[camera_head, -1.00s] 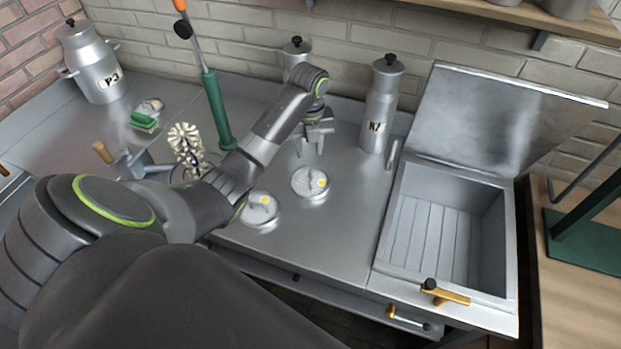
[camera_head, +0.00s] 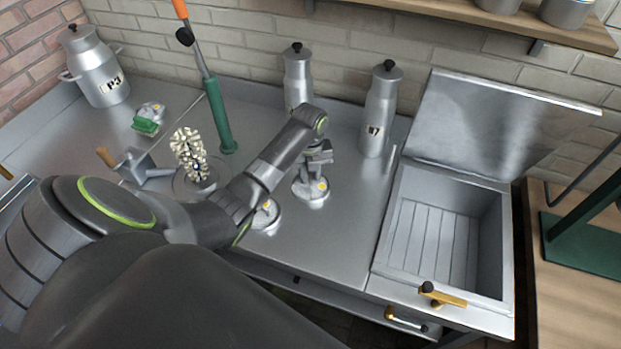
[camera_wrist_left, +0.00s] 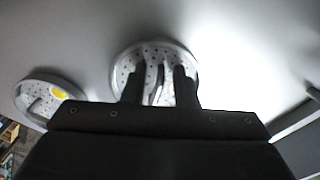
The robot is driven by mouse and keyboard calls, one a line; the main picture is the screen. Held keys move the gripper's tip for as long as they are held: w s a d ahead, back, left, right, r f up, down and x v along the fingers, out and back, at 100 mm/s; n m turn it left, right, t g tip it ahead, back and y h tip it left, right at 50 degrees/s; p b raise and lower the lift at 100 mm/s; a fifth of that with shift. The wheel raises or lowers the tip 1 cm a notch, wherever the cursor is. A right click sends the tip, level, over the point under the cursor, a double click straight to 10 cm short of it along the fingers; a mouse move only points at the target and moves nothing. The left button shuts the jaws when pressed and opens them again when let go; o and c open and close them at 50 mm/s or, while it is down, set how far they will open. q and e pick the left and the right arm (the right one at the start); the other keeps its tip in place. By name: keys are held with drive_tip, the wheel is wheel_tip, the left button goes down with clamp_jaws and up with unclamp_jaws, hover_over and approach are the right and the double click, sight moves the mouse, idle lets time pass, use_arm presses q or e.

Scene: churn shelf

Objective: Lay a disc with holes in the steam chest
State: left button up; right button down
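A round metal disc with holes (camera_head: 311,193) lies on the steel counter, with a raised handle and a yellow spot. My left gripper (camera_head: 313,167) is right above it, pointing down. In the left wrist view the gripper's fingers (camera_wrist_left: 159,72) stand apart on either side of the handle of the disc (camera_wrist_left: 128,62), with gaps showing. A second disc (camera_head: 266,220) lies to the left, partly hidden by my arm; it also shows in the left wrist view (camera_wrist_left: 42,98). The steam chest (camera_head: 396,225) stands open at the right, its lid raised and its slatted floor bare. My right gripper is out of view.
Two tall cans (camera_head: 378,115) (camera_head: 298,82) stand behind the gripper. A brass latch (camera_head: 443,297) sits on the chest's front rim. Counter between disc and chest is clear.

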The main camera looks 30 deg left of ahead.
use_arm(q)
clamp_jaws()
drive_tip(key=shift+r, duration=0.1)
wheel_tip(320, 180, up, 10)
idle(0.5)
